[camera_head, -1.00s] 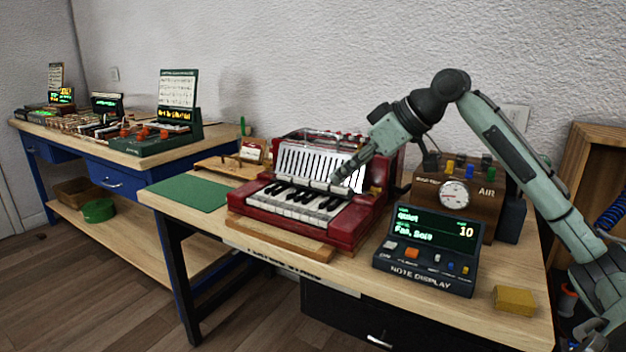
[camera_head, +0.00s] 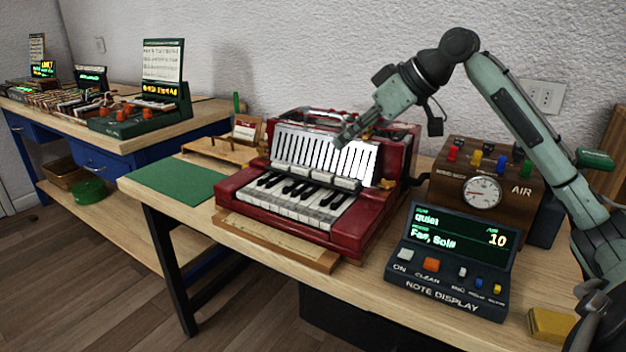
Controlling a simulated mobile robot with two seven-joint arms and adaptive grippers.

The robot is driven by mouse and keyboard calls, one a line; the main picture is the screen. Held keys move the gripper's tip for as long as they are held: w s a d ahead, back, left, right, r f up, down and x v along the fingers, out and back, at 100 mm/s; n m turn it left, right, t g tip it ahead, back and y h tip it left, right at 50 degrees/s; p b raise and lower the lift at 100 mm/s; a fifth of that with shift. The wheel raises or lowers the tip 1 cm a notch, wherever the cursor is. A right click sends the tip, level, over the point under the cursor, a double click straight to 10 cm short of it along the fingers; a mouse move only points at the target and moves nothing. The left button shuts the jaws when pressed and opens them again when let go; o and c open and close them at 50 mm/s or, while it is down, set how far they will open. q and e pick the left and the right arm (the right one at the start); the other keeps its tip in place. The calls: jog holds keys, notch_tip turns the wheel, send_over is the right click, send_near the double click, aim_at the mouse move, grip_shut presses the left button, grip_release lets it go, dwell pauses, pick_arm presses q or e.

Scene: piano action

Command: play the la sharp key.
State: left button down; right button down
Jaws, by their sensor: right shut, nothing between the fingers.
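The red accordion-like instrument (camera_head: 370,215) stands on the wooden table, with a short row of white keys (camera_head: 312,216) and black keys along its front. I cannot tell for sure which black key is la sharp. My right gripper (camera_head: 347,137) is shut and empty, raised above the back of the instrument in front of its white slatted panel (camera_head: 310,155), apart from the keys. The note display (camera_head: 450,255) reads "quiet", what looks like "Fa#, Sol#", and 10. My left gripper is out of view.
A brown air box (camera_head: 490,190) with a gauge and coloured knobs stands behind the display. A yellow block (camera_head: 550,325) lies at the front right. A green mat (camera_head: 178,180) lies left of the instrument. Another bench (camera_head: 125,142) with devices stands farther left.

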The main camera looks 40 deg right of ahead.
jog(key=shift+f, duration=0.1)
